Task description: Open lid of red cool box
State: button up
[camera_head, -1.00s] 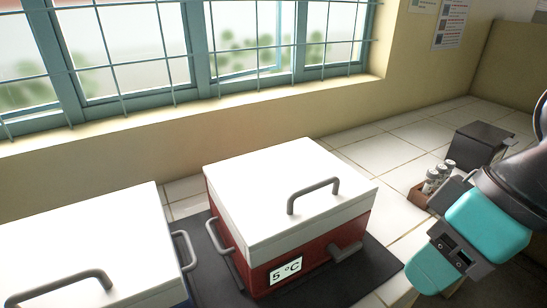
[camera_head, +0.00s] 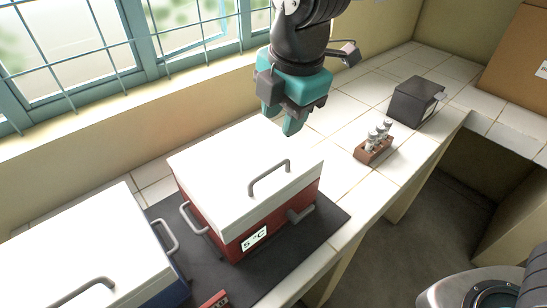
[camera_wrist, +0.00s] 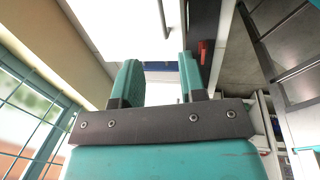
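The red cool box (camera_head: 225,240) stands on a dark mat with its white lid (camera_head: 215,165) shut. A grey arched handle (camera_head: 270,172) is on top of the lid, and a display on its front reads 5 °C. My gripper (camera_head: 288,128) points down above and behind the lid's back right side, apart from the handle. In the wrist view, its two teal fingers (camera_wrist: 160,80) are spread with nothing between them. A white lid (camera_wrist: 130,25) with a grey handle (camera_wrist: 163,18) lies beyond the fingers there.
A blue cool box with a white lid (camera_head: 90,245) stands to the left. A brown vial rack (camera_head: 373,150) and a dark grey box (camera_head: 416,101) are on the tiled counter at right. A barred window is close behind my arm. A small red object (camera_head: 214,300) lies in front.

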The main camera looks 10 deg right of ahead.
aim_at(272, 168)
jog(key=f, duration=0.4)
jog(key=w+a+f+p, duration=0.1)
jog(key=f, duration=0.3)
jog(key=w+f, duration=0.1)
jog(key=f, duration=0.4)
jog(key=shift+a+p, duration=0.2)
jog(key=shift+p, duration=0.2)
grip_shut()
